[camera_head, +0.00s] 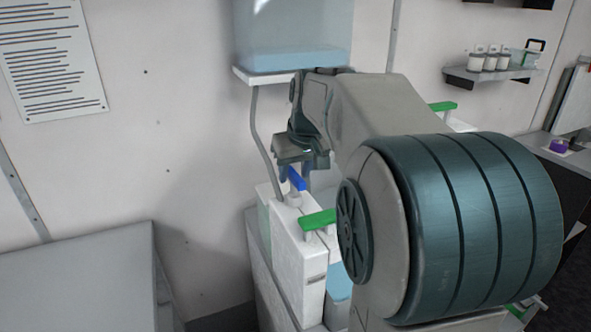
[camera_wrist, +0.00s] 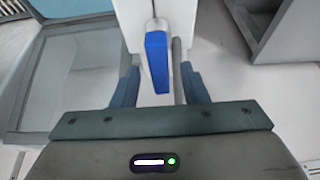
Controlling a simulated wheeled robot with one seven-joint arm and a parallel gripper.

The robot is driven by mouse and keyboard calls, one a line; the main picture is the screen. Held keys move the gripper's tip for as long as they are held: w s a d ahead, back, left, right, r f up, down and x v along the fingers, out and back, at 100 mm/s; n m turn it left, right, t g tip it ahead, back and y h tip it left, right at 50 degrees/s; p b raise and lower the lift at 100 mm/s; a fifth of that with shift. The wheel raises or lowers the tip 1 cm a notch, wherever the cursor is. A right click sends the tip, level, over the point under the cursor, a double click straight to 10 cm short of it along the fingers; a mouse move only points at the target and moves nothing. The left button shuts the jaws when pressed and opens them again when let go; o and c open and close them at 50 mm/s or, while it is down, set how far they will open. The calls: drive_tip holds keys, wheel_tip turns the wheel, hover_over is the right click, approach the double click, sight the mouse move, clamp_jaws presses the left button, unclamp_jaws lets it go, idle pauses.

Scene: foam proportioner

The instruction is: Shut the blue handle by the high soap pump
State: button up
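The blue handle (camera_head: 296,179) sits on top of a white pump housing (camera_head: 287,225), below a raised tank (camera_head: 295,35) of pale blue liquid. In the wrist view the blue handle (camera_wrist: 157,62) points toward my gripper and lies between its two fingers. My gripper (camera_wrist: 160,85) is open, with a finger apart on each side of the handle. In the head view my gripper (camera_head: 300,172) is just above and at the handle, partly hidden by my own arm. A grey pipe (camera_wrist: 178,70) runs beside the handle, near the right finger.
A green handle (camera_head: 318,219) stands on the housing in front of the blue one, and another green handle (camera_head: 443,106) is farther right. A grey box (camera_head: 80,275) stands at the lower left. A wall shelf (camera_head: 490,75) holds small containers.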

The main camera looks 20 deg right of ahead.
clamp_jaws()
drive_tip(key=shift+m, duration=0.3)
drive_tip(key=m+h, duration=0.1)
drive_tip(key=m, duration=0.2)
drive_tip(key=shift+a+h, duration=0.15)
drive_tip(key=shift+h, duration=0.15)
drive_tip(key=m+g+h+b, duration=0.1)
drive_tip(key=m, duration=0.4)
drive_tip(key=shift+w+a, duration=0.1)
drive_tip(key=m+g, duration=0.1)
drive_tip(key=m, duration=0.1)
drive_tip(key=m+h, duration=0.1)
drive_tip(key=m, duration=0.1)
drive_tip(key=shift+w+a+m+g+h, duration=0.1)
drive_tip(key=shift+m+g+h, duration=0.2)
drive_tip(key=shift+g, duration=0.1)
drive_tip(key=m+g, duration=0.1)
drive_tip(key=m, duration=0.3)
drive_tip(key=shift+w+m+g, duration=0.1)
drive_tip(key=shift+m+g, duration=0.2)
drive_tip(key=shift+g, duration=0.1)
